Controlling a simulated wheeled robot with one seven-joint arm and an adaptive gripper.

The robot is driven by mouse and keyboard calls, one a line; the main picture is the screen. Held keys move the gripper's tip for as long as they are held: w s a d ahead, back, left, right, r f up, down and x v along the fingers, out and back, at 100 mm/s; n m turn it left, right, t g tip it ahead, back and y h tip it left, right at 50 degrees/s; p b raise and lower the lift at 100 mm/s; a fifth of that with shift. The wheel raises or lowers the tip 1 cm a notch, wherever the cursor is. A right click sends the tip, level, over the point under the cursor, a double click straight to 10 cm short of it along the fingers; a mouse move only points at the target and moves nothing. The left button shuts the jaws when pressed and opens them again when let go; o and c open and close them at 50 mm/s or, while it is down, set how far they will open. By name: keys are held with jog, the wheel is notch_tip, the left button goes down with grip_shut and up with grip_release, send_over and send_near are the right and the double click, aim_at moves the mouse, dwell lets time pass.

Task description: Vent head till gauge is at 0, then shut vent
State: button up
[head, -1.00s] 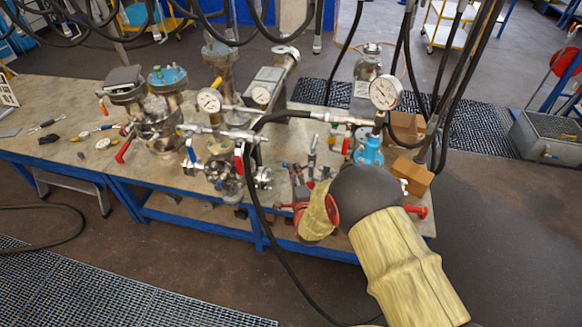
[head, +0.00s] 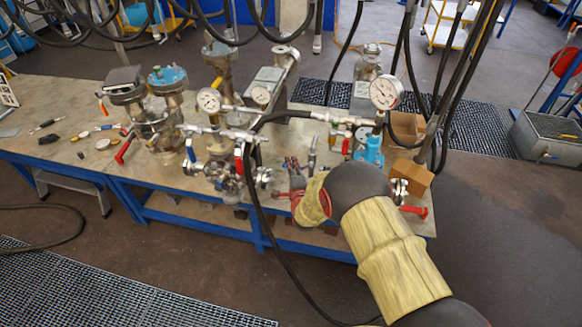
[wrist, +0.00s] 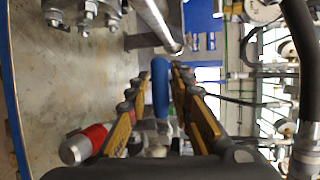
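A vessel assembly of metal fittings (head: 222,178) stands on the bench, with a blue lever (head: 190,150) and a red lever (head: 239,160). My gripper (head: 291,164) is just right of the metal fittings, above the bench's front part. In the wrist view my gripper (wrist: 152,88) is open, its yellow-sided fingers apart. A blue upright part (wrist: 160,88) shows between them; I cannot tell whether they touch it. I cannot tell which valve is the vent.
A black hose (head: 252,200) loops down in front of the bench (head: 60,110). A blue fitting (head: 369,150) stands under the right gauge, beside cardboard boxes (head: 411,177). A red cylindrical part (wrist: 85,145) lies left of my fingers in the wrist view.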

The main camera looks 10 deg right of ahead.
grip_shut()
dwell(0.5)
